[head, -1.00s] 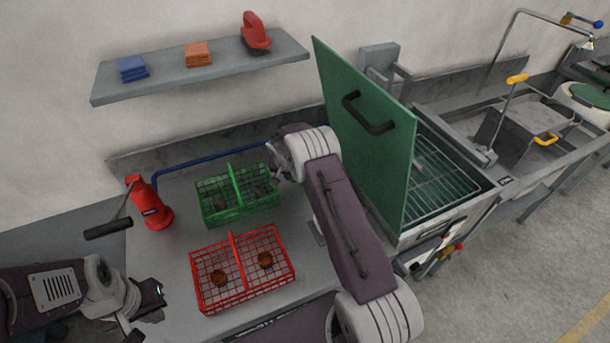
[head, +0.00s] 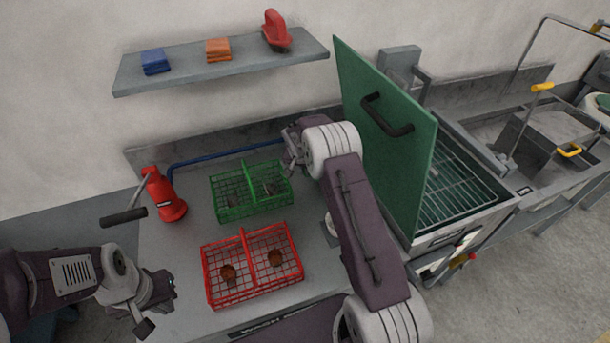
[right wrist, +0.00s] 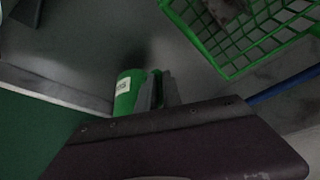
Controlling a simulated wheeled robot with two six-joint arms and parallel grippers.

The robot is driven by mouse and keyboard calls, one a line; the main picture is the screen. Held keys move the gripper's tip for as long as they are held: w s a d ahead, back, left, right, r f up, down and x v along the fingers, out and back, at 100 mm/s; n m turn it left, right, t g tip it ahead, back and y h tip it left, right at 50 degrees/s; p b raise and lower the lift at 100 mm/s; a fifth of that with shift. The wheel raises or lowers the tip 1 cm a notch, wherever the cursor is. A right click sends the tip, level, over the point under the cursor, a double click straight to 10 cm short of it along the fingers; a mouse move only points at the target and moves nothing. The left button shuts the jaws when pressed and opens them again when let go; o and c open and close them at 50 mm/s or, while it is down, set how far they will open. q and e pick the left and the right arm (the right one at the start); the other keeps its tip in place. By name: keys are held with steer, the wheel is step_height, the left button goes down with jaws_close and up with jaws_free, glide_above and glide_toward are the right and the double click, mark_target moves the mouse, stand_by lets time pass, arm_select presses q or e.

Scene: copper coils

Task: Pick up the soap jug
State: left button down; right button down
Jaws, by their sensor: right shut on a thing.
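A green jug (right wrist: 124,92) with a white label shows in the right wrist view, between and beside the gripper fingers. I take it as the soap jug. My right gripper (right wrist: 158,90) is shut on it. In the head view the right gripper (head: 292,150) is partly hidden by its own wrist, behind the green basket's right side, and the jug is hidden there. A red bottle-like container (head: 165,198) stands at the table's left. My left gripper (head: 160,292) is low at the left, apart from the red container; its finger opening is unclear.
A green wire basket (head: 250,205) and a red wire basket (head: 252,290) with brownish pieces stand on the grey table (head: 200,238). A raised green lid (head: 385,140) stands right of my right arm. A wall shelf (head: 225,66) hangs above.

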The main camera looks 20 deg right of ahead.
step_height(320, 180, up, 7)
steer(key=shift+b, duration=0.35)
steer(key=shift+d, duration=0.1)
